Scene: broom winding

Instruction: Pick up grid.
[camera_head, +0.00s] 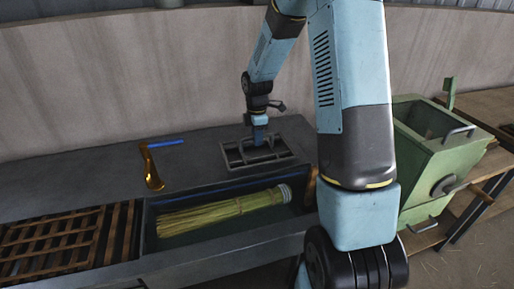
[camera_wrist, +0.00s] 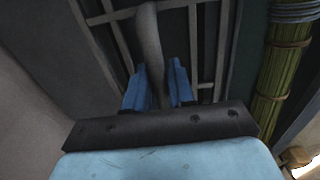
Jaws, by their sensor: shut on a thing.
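The grid (camera_head: 284,152) is a dark grey metal frame with bars and a raised handle. In the head view it lies on the grey bench top behind the trough, and I cannot tell whether it is lifted at all. My gripper (camera_head: 260,138) points down at its middle. In the wrist view the two blue fingers of my gripper (camera_wrist: 159,90) are closed around the grid's handle (camera_wrist: 149,42), with the grid's bars (camera_wrist: 199,50) behind. The fingertips partly hide the handle.
A straw bundle (camera_head: 215,212) lies in the trough in front of the grid. A tool with a blue handle (camera_head: 165,143) lies to the left. Wooden slats (camera_head: 50,240) are at the far left. A green machine (camera_head: 425,165) stands at the right. A wall (camera_head: 120,85) rises behind the bench.

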